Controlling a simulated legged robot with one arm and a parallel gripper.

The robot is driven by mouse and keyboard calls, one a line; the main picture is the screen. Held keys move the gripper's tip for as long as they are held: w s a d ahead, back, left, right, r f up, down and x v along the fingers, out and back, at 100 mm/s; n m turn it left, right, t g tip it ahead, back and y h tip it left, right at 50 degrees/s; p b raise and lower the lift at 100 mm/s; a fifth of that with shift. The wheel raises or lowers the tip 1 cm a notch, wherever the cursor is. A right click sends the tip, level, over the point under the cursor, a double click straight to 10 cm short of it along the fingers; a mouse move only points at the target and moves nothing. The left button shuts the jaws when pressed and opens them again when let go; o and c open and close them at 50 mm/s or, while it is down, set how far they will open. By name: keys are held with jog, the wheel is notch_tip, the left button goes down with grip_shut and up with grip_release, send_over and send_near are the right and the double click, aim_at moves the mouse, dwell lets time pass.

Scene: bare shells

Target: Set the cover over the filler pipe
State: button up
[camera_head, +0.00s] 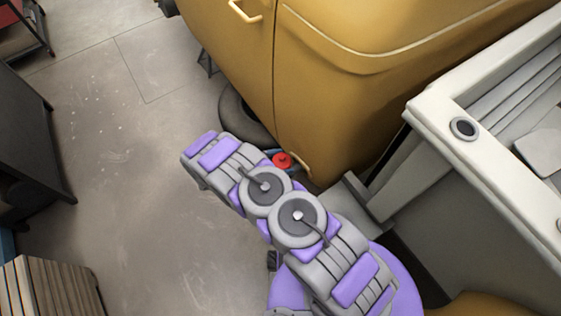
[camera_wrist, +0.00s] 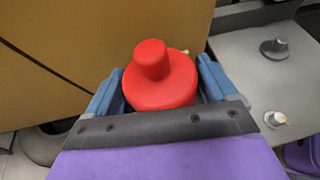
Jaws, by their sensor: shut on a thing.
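The red cover (camera_wrist: 160,82), a wide round base with a narrower knob on top, sits between the two blue fingers of my gripper (camera_wrist: 160,72). The gripper is shut on it, and the cover looks upright in the wrist view. In the head view the cover (camera_head: 283,160) shows just beyond my arm, beside the yellow vehicle body. A short pale stub with a yellowish middle (camera_wrist: 275,118), which looks like the filler pipe, stands on a grey ledge to the right of the gripper. The cover is apart from it. In the head view my arm may hide the stub.
A dark grey knob-shaped piece (camera_wrist: 273,48) stands farther back on the grey ledge (camera_wrist: 240,75). The yellow cab (camera_head: 230,60) is close beyond the gripper. A pale truck bed (camera_head: 432,105) rises at the right. The floor at left is mostly open, with dark furniture at its edge.

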jog(key=shift+f, duration=0.5)
jog(key=o, duration=0.8)
jog(key=shift+r, duration=0.5)
jog(key=p+v, duration=0.3)
jog(key=v, duration=0.9)
jog(key=shift+r, duration=0.15)
jog(key=shift+s, duration=0.1)
